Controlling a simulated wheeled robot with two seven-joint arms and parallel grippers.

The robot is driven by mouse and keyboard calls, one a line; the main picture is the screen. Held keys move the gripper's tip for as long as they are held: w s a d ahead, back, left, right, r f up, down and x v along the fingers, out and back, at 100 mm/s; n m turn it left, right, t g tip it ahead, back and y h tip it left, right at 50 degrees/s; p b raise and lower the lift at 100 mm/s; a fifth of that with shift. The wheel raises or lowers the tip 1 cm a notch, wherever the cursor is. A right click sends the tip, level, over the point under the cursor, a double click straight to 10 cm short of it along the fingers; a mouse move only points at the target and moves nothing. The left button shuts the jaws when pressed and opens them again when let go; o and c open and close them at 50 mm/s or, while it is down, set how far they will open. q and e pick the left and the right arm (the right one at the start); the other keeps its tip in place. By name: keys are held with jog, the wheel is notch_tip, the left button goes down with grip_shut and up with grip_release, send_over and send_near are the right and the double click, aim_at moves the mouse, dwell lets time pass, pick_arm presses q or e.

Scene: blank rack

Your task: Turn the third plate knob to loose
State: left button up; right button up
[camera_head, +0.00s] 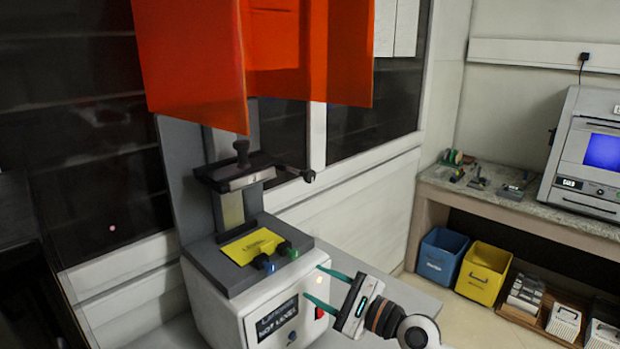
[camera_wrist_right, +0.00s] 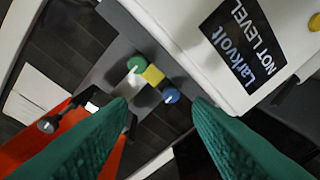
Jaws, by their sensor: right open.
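The grey and white machine (camera_head: 212,310) has a yellow plate (camera_head: 250,246) on its dark top. A blue knob (camera_head: 263,263) and a green knob (camera_head: 286,249) sit at the plate's front edge. In the right wrist view the green knob (camera_wrist_right: 135,64) and blue knob (camera_wrist_right: 171,95) show with yellow between them; I cannot make out a separate third knob. The display (camera_head: 276,322) reads "NOT LEVEL". My right gripper (camera_head: 322,286), with teal fingers, is open and empty beside the machine's front right, apart from the knobs. My left gripper is out of view.
An orange shield (camera_head: 195,60) hangs over the machine. A lever with a black ball (camera_head: 308,175) sticks out right of the press head. A red button (camera_head: 320,312) is close to my lower finger. A bench, blue bin (camera_head: 442,256) and yellow bin (camera_head: 483,274) stand at the right.

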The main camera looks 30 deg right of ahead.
aim_at(312, 178)
jog(key=w+d+r+m+t+h, duration=0.15)
jog(key=d+r+m+t, duration=0.45)
jog(key=r+m, duration=0.65)
jog(key=shift+n+g, duration=0.5)
jog(key=shift+n, duration=0.45)
jog(key=p+x, duration=0.1)
jog(key=x, duration=0.2)
jog(key=p+x, duration=0.1)
jog(key=x, duration=0.3)
jog(key=d+p+x, duration=0.1)
jog(key=p+x, duration=0.1)
jog(key=x, duration=0.2)
jog(key=shift+w+r, duration=0.2)
jog(key=shift+r, duration=0.15)
jog(key=shift+w+a+r, duration=0.15)
jog(key=shift+w+a, duration=0.05)
jog(key=shift+w, duration=0.3)
